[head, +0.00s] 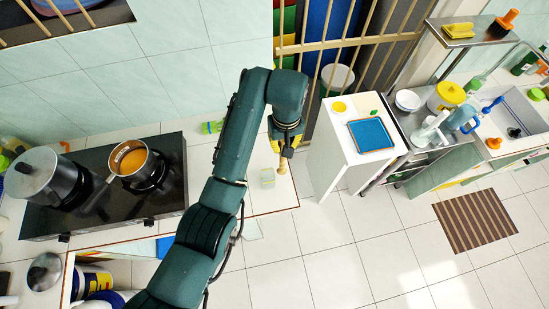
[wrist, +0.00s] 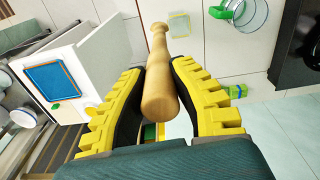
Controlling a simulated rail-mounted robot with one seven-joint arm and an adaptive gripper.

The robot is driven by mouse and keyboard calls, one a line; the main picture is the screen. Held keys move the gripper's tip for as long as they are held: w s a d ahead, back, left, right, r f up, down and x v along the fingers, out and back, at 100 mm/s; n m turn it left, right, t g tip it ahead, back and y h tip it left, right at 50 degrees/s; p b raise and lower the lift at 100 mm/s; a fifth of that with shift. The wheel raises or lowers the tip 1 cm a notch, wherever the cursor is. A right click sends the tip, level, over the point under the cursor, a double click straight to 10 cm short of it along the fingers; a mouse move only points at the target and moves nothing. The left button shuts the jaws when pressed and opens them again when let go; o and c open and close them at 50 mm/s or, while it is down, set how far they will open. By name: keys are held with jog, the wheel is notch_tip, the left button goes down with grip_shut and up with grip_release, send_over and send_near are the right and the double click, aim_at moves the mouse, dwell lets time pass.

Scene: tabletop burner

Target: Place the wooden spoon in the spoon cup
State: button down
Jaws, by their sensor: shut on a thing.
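My gripper (head: 282,148) is shut on a long pale wooden piece, which I take as the wooden spoon (wrist: 160,85). In the wrist view it lies between the black pads of the yellow fingers, with its knobbed end pointing away. In the head view the wooden spoon (head: 283,166) hangs below the fingers near the counter's right end. A small clear container with a yellowish tint (head: 267,178) stands just left of it on the counter; it also shows in the wrist view (wrist: 180,24). I cannot tell whether this is the spoon cup.
A clear jug with a green handle (wrist: 248,12) stands beyond. A green item (head: 211,127) lies near the wall. The black stove (head: 85,215) holds a large pot (head: 45,172) and a saucepan (head: 133,160). A white cabinet (head: 335,140) stands right, past a floor gap.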

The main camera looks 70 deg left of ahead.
jog(key=s+a+n+b, duration=0.1)
jog(key=s+a+n, duration=0.1)
jog(key=s+a, duration=0.25)
notch_tip(320, 180, down, 16)
jog(key=shift+w+a+f, duration=0.15)
jog(key=shift+w+f, duration=0.1)
jog(key=shift+w, duration=0.15)
jog(key=shift+f+b, duration=0.15)
jog(key=shift+b, duration=0.2)
jog(key=c, duration=1)
grip_release()
jog(key=shift+c, duration=0.2)
notch_tip(320, 180, up, 12)
